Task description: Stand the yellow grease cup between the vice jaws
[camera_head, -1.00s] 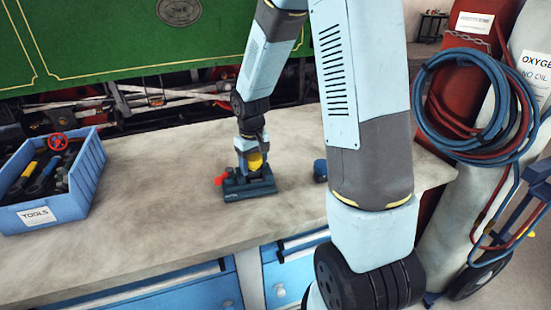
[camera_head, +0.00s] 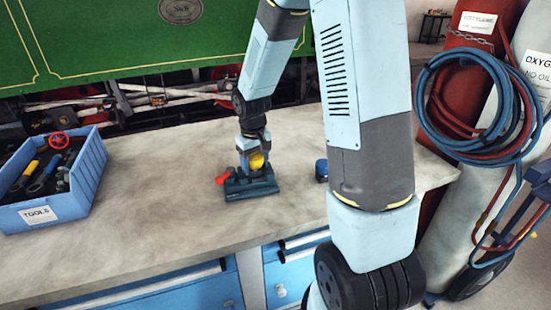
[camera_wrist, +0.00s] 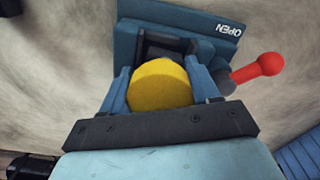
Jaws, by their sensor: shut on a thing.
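The yellow grease cup (camera_head: 257,160) is between the fingers of my gripper (camera_head: 253,166), which is shut on it. In the wrist view the cup's round yellow top (camera_wrist: 160,86) shows between the two blue fingers of my gripper (camera_wrist: 160,90). The dark blue vice (camera_head: 250,186) stands on the bench directly below, with its red-knobbed lever (camera_wrist: 262,66) at one side. The word OPEN is printed on the vice (camera_wrist: 205,28). The cup looks upright and is over or in the gap of the jaws. Its lower end is hidden, so I cannot tell whether it touches the vice.
A blue tools box (camera_head: 60,180) with tools and a red handwheel stands at the left of the bench (camera_head: 150,215). A small blue item (camera_head: 321,170) lies right of the vice, partly near my arm. The bench around the vice is mostly clear.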

